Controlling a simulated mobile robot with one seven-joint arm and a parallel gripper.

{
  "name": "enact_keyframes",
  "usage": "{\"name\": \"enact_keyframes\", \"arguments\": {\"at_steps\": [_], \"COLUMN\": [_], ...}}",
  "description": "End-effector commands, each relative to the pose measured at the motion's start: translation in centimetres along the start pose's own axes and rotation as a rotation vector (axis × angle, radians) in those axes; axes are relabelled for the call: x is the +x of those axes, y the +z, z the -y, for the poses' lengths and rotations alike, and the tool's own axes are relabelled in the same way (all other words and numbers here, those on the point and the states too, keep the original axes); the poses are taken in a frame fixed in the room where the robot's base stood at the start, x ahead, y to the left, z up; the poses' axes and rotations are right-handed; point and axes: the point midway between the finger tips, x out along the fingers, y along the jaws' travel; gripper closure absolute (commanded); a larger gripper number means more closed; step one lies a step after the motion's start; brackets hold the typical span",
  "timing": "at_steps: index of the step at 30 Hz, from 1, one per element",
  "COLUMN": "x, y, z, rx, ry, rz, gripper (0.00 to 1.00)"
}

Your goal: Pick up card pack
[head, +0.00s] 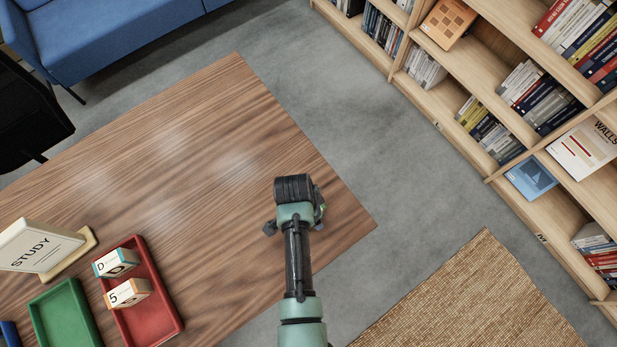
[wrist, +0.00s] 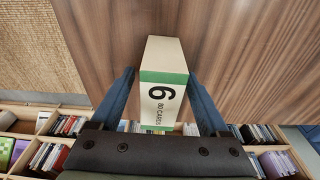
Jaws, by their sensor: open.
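A card pack (wrist: 163,100) shows in the wrist view, cream with a green band and marked "6" and "80 CARDS". It stands at the wooden table (head: 180,150), between the two blue fingers of my gripper (wrist: 160,76). The fingers are open, with a visible gap on each side of the pack. In the head view my own arm covers this pack. Two other card packs, marked "D" (head: 116,263) and "5" (head: 128,293), stand in a red tray (head: 168,313) at the lower left.
A green tray (head: 62,315) and a "STUDY" sign (head: 40,248) stand left of the red tray. A blue tray edge (head: 9,334) shows at the corner. Bookshelves (head: 470,70) stand to the right, beyond grey floor and a woven rug (head: 475,300). The table's far part is clear.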

Motion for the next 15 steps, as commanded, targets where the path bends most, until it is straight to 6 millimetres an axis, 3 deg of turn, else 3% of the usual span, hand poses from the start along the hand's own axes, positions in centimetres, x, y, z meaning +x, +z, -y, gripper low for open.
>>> {"name": "enact_keyframes", "arguments": {"at_steps": [8,15], "x": [0.21,0.20], "y": [-0.02,-0.01], "z": [0.01,0.00], "rx": [0.000,0.000], "ry": [-0.001,0.000], "rz": [-0.001,-0.001], "gripper": [0.23,0.66]}}
